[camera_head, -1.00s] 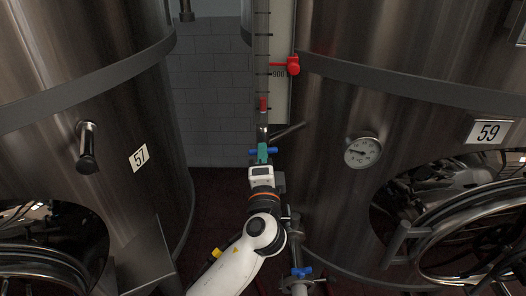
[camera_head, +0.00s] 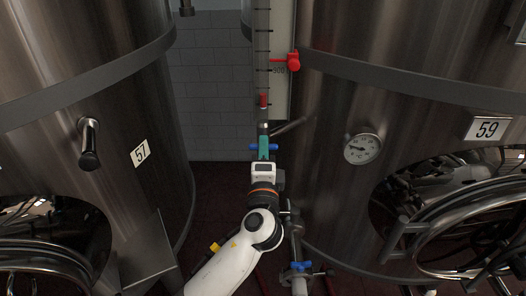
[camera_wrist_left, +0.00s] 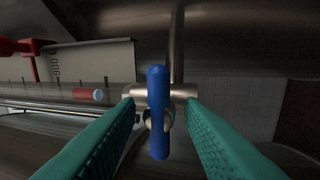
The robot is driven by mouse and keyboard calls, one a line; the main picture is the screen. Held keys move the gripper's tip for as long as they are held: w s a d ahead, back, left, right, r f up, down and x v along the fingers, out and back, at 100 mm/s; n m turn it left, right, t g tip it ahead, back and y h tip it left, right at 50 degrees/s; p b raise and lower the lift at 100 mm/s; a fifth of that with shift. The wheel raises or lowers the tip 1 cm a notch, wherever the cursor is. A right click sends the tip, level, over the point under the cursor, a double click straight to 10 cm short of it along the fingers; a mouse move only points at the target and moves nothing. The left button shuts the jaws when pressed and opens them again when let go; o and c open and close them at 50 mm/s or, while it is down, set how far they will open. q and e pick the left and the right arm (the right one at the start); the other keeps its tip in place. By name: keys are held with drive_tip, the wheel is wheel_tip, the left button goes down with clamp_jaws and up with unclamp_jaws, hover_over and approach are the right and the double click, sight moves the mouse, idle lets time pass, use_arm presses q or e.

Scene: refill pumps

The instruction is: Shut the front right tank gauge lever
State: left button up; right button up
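The blue gauge lever (camera_head: 273,147) sits at the foot of the gauge tube on the front of the right tank (camera_head: 400,120), labelled 59. Its two ends show on either side of my left gripper (camera_head: 263,153). In the left wrist view the lever (camera_wrist_left: 158,130) stands upright between the teal fingers of my left gripper (camera_wrist_left: 160,110), crosswise to the gauge tube. The fingers are open, with a gap on each side of the lever. The valve body (camera_wrist_left: 177,92) is partly hidden behind the lever. My right gripper is not in view.
A red gauge fitting (camera_head: 293,62) is above on the scale. A second blue handle (camera_head: 301,267) is low on the pipe. A dial gauge (camera_head: 362,148) is on the right tank. The left tank (camera_head: 90,200) carries label 57. A bare pipe (camera_head: 292,125) passes close behind the gripper.

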use_arm(q)
drive_tip(key=s+f+b, duration=0.2)
drive_tip(key=s+b, duration=0.1)
drive_tip(key=s, duration=0.8)
drive_tip(key=shift+s+f, duration=0.15)
drive_tip(key=shift+s, duration=0.25)
